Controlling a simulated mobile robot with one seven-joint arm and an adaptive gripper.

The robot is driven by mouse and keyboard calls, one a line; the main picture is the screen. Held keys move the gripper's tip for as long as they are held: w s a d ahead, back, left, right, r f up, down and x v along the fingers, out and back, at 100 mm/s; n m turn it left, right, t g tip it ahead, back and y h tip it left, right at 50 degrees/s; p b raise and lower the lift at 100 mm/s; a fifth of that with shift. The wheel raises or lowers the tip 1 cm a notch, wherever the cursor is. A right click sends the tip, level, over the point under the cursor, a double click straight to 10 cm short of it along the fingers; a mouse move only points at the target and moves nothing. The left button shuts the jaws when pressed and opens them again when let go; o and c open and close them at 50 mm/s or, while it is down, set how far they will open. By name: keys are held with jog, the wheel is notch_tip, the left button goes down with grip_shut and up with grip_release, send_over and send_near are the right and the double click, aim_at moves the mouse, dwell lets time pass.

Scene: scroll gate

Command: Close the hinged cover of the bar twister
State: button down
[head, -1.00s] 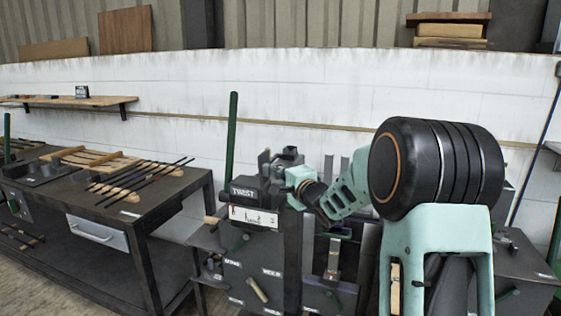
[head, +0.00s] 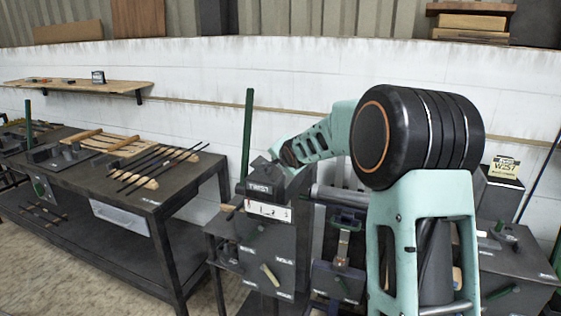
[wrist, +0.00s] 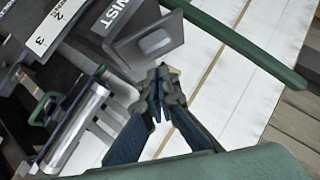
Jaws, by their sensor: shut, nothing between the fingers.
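The bar twister (head: 262,232) is a dark machine with a "TWIST" label and a white numbered strip, left of my arm in the head view. Its label block also shows at the top of the wrist view (wrist: 128,22). A grey plate with a pale window (wrist: 160,42) stands out from that block; it looks like the hinged cover, but I cannot tell its exact angle. My gripper (wrist: 160,82) is shut and empty, just below the plate in the wrist picture. I cannot tell whether they touch. In the head view my wrist hides the fingers and part of the machine's top.
A long green lever (head: 247,135) rises beside the machine and crosses the wrist view (wrist: 245,52). A shiny cylinder (wrist: 78,125) lies at lower left there. A workbench with rods (head: 110,190) stands left. Other dark machines (head: 340,262) stand right of the twister.

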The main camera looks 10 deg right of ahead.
aim_at(258, 162)
jog(key=shift+w+a+n+g+h, duration=0.2)
jog(key=shift+a+n+g+h, duration=0.3)
jog(key=shift+a, duration=0.15)
jog(key=shift+f+b, duration=0.1)
jog(key=shift+b, duration=0.3)
jog(key=shift+w+a+b, duration=0.15)
jog(key=shift+w+b, duration=0.1)
jog(key=shift+b, duration=0.05)
jog(key=shift+w+a, duration=0.1)
jog(key=shift+a, duration=0.25)
jog(key=shift+w+a+f+n+g+h, duration=0.1)
jog(key=shift+w+a+n+g+h, duration=0.4)
jog(key=shift+a+n+g+h, duration=0.35)
jog(key=shift+w+a+f+n+g+h+p, duration=0.25)
jog(key=shift+a+f+g+h+p, duration=0.1)
jog(key=shift+h, duration=0.2)
jog(key=shift+w+a+f+n+g+h+p, duration=0.2)
jog(key=shift+a+h, duration=0.15)
jog(key=shift+h, duration=0.15)
jog(key=shift+w+a+f, duration=0.15)
jog(key=shift+a+f, duration=0.05)
jog(key=shift+f, duration=0.05)
jog(key=shift+a+f, duration=0.1)
